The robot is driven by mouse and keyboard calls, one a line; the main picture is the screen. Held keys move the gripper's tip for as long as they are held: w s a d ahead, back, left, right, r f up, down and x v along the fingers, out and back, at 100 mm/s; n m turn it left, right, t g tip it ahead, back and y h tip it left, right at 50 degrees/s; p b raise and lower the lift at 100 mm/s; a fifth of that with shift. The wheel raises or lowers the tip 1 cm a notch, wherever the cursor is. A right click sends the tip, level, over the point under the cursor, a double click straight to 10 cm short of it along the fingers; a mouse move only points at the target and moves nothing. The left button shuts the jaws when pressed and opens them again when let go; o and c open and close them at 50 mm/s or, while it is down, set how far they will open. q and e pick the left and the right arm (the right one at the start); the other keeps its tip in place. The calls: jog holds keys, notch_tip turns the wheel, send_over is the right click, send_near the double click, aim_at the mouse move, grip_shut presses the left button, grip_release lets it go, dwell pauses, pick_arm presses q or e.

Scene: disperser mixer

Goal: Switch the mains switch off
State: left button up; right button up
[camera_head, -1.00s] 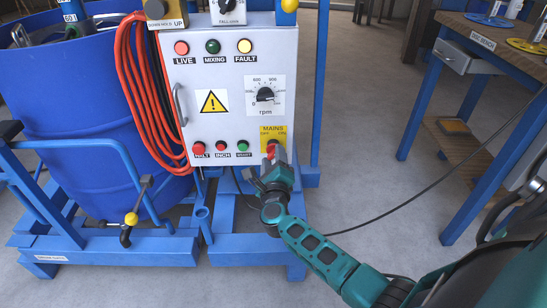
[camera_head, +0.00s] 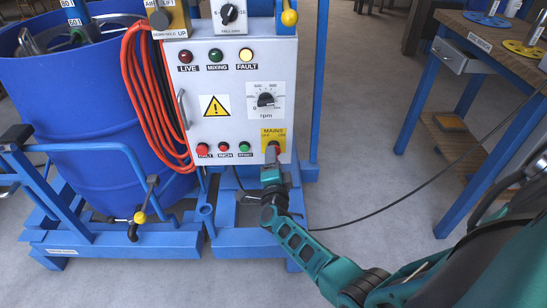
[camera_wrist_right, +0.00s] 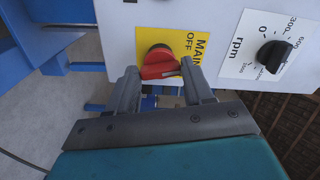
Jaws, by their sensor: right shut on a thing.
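The mains switch has a red handle, which shows in the wrist view (camera_wrist_right: 160,66) on a yellow plate (camera_wrist_right: 193,45) marked MAINS and OFF. In the head view the plate (camera_head: 273,134) is at the lower right of the grey control panel (camera_head: 216,127), and my gripper partly hides the handle. My right gripper (camera_head: 272,162) is shut on the handle, with one finger on each side in the wrist view (camera_wrist_right: 162,88). The handle leans a little toward OFF; the ON mark is hidden there. The LIVE lamp (camera_head: 185,57) is dark. My left gripper is not in view.
HALT (camera_head: 203,149), INCH and START buttons sit left of the switch. The rpm knob (camera_head: 265,99) is above it. Orange hose (camera_head: 140,95) hangs beside the blue drum (camera_head: 75,110). A workbench (camera_head: 480,45) stands at right.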

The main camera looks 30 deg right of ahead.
jog(key=n+p, duration=0.1)
jog(key=n, duration=0.5)
jog(key=shift+p, duration=0.35)
jog(key=shift+f, duration=0.1)
jog(key=o, duration=1)
jog(key=shift+o, duration=0.2)
